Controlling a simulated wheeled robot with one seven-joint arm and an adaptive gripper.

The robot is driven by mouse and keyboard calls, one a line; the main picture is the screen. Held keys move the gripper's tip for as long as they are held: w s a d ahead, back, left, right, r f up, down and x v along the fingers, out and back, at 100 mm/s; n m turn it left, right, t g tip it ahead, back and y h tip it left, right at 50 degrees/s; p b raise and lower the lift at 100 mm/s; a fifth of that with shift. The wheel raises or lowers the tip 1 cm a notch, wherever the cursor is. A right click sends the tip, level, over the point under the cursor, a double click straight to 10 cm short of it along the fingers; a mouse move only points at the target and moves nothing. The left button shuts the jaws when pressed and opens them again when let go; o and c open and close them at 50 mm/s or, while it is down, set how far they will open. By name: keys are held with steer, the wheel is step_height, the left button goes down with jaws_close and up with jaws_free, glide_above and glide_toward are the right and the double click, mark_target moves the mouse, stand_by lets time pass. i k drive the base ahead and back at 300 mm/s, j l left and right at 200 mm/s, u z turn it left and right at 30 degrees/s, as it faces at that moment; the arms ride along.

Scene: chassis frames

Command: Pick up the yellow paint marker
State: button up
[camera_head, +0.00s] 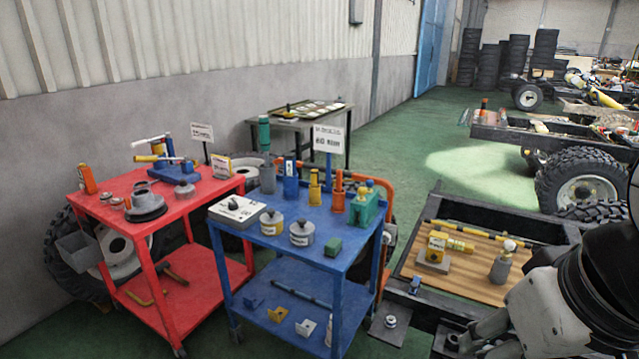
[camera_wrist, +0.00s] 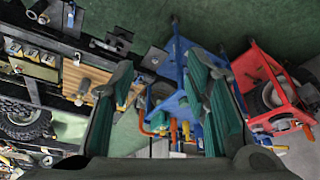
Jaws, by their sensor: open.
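Several yellow things could be the yellow paint marker, and I cannot tell which is it. A yellow upright piece (camera_head: 315,188) stands on the blue cart's top among other coloured upright pieces. A yellow cylinder (camera_head: 459,245) lies on the wooden board at right, beside a yellow piece (camera_head: 437,241) on a grey block. Another yellow stick (camera_head: 147,158) is on the red cart. My gripper (camera_wrist: 158,62) is open in the wrist view, its two dark green fingers wide apart with nothing between them. My arm fills the lower right of the head view.
The blue cart (camera_head: 268,220) carries a white box (camera_head: 237,211), grey weights (camera_head: 301,232) and a green block (camera_head: 333,247). The red cart (camera_head: 108,205) stands left of it. The wooden board (camera_head: 465,280) sits in a dark chassis frame. Open green floor (camera_head: 420,150) lies behind.

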mark_target(314, 173)
steer(key=i+j, duration=0.15)
steer(key=j, duration=0.15)
steer(key=i+j, duration=0.15)
steer(key=j, duration=0.2)
steer(key=i+j, duration=0.15)
steer(key=j, duration=0.15)
steer(key=i+j+z, duration=0.25)
steer(key=i+j, duration=0.25)
steer(key=i+j+z, duration=0.25)
steer(key=i+j, duration=0.2)
steer(key=j, duration=0.25)
steer(key=i+j+z, duration=0.15)
steer(key=j, duration=0.2)
steer(key=i+j+z, duration=0.1)
steer(key=i+j, duration=0.15)
steer(key=j, duration=0.15)
steer(key=i+j+z, duration=0.15)
steer(key=j, duration=0.2)
steer(key=i+j+z, duration=0.1)
steer(key=j, duration=0.35)
steer(key=i, duration=0.1)
